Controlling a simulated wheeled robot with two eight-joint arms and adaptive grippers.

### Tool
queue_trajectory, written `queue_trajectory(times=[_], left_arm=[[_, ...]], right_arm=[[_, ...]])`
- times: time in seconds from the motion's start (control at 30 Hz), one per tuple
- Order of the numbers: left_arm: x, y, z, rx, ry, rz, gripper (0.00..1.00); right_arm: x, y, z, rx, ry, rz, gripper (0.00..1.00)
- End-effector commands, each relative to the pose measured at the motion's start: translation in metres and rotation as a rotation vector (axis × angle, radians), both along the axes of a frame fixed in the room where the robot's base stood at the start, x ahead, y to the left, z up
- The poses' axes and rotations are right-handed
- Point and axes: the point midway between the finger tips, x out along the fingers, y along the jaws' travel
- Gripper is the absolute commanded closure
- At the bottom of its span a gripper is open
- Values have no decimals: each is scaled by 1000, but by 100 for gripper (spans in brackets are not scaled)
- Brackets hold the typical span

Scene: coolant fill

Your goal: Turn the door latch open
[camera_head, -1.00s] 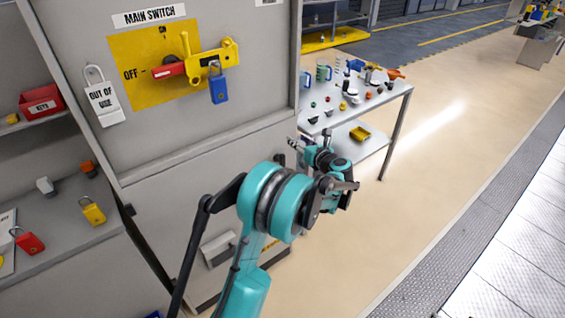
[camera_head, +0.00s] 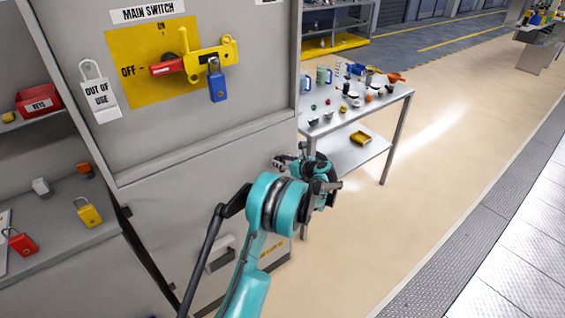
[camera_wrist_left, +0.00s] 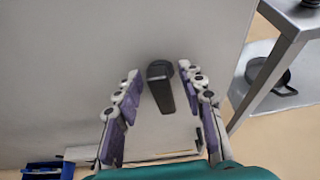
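The door latch (camera_wrist_left: 161,88) is a dark, tapered handle on the grey cabinet door, near the middle of the left wrist view. It hangs nearly upright, its wider end at the top. My left gripper (camera_wrist_left: 158,73) is open, with one purple-padded finger on each side of the latch and visible gaps to both. My right gripper is in neither view.
A metal table (camera_head: 400,95) with small parts stands right of the cabinet. Above are the main switch (camera_head: 168,67) with a blue padlock (camera_head: 217,86) and an out-of-use tag (camera_head: 100,98). A shelf (camera_head: 50,230) with padlocks is at left.

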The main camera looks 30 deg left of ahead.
Motion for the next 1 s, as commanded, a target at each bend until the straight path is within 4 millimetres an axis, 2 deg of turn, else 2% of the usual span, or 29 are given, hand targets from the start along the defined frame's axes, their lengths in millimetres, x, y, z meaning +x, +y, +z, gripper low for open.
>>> queue_trajectory(times=[0.1, 0.13, 0.27, 0.67, 1.0], left_arm=[[0, 0, 0, 0, 0, 0, 60], [0, 0, 0, 0, 0, 0, 66], [0, 0, 0, 0, 0, 0, 100], [1, -1, 0, 13, 31, 0, 100], [6, -3, -1, 93, 225, 0, 100]], right_arm=[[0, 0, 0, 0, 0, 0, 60], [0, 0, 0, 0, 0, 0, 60], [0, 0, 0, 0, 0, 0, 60], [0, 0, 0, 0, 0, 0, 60], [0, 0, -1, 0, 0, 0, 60]])
